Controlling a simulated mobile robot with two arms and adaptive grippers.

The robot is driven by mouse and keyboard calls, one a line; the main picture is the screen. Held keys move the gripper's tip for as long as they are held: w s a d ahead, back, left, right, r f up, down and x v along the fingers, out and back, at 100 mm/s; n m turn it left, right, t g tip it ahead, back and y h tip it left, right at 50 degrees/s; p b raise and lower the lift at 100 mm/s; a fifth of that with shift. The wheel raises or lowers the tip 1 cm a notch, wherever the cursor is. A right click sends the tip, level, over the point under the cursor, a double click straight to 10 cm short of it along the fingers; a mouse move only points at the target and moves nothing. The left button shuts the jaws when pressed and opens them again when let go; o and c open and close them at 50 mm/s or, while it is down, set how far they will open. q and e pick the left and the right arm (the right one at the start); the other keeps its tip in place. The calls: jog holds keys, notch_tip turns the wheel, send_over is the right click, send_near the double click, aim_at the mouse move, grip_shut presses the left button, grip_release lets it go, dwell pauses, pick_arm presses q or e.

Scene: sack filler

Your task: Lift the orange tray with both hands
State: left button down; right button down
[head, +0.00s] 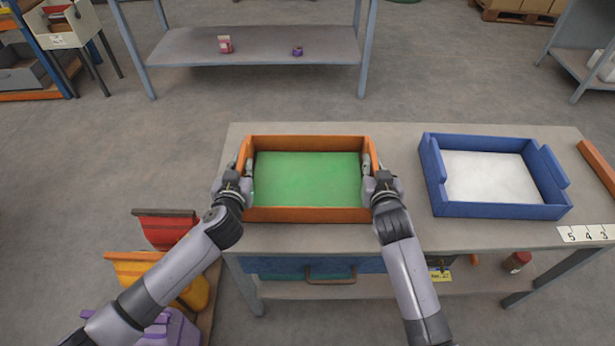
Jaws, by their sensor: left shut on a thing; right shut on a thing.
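The orange tray (308,214) with a green floor (306,180) is on or just above the left part of the grey table; I cannot tell which. It looks level and empty. My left gripper (243,172) is shut on the tray's left wall. My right gripper (370,170) is shut on the tray's right wall. The fingers partly hide both side walls.
A blue tray (495,210) with a white floor stands to the right on the grey table (400,238). Number cards (587,234) lie at the right edge. Colored bins (165,228) stand on the lower left. A shelf (258,50) stands behind, across open floor.

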aim_at(240, 160)
pick_arm(q)
jog(key=shift+r, duration=0.15)
pick_arm(e)
jog(key=shift+r, duration=0.15)
dwell(0.4)
